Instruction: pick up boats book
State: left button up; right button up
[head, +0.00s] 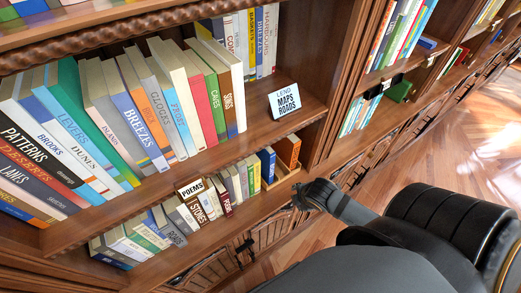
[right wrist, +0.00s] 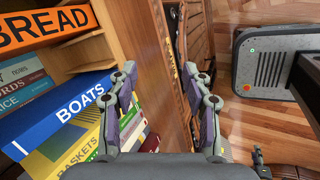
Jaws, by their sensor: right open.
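The boats book (right wrist: 50,125) is blue with white "BOATS" lettering on its spine, in the left half of the right wrist view. It stands among other books on a lower shelf. A blue book (head: 267,164) in the head view, beside the orange one, appears to be it. My right gripper (right wrist: 160,72) is open and empty. Its left finger overlaps the book's right end in the picture; the book is not between the fingers. In the head view, the right gripper (head: 300,196) is just right of the lower shelf. My left gripper is not in view.
An orange book marked "BREAD" (right wrist: 45,28) and a yellow "BASKETS" book (right wrist: 75,158) flank the boats book. A wooden upright (right wrist: 132,30) stands near the fingers. A sign "MAPS ROADS" (head: 286,101) is on the shelf above. Wooden floor (right wrist: 235,120) lies to the right.

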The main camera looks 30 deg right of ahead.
notch_tip(320, 180, up, 4)
jog(key=n+p, duration=0.1)
jog(key=n, duration=1)
jog(key=n+y+b, duration=0.2)
jog(key=n+b, duration=0.9)
jog(key=b, duration=0.5)
send_near(272, 174)
jog(key=shift+x, duration=1.35)
jog(key=b+x, duration=0.4)
jog(key=b, duration=0.1)
jog(key=shift+a+f, duration=0.2)
jog(key=shift+f, duration=0.05)
jog(key=shift+w+f+b, duration=0.3)
jog(key=shift+w+b, duration=0.05)
jog(key=shift+b, duration=0.15)
jog(key=shift+r, duration=0.1)
jog(key=shift+s, duration=0.1)
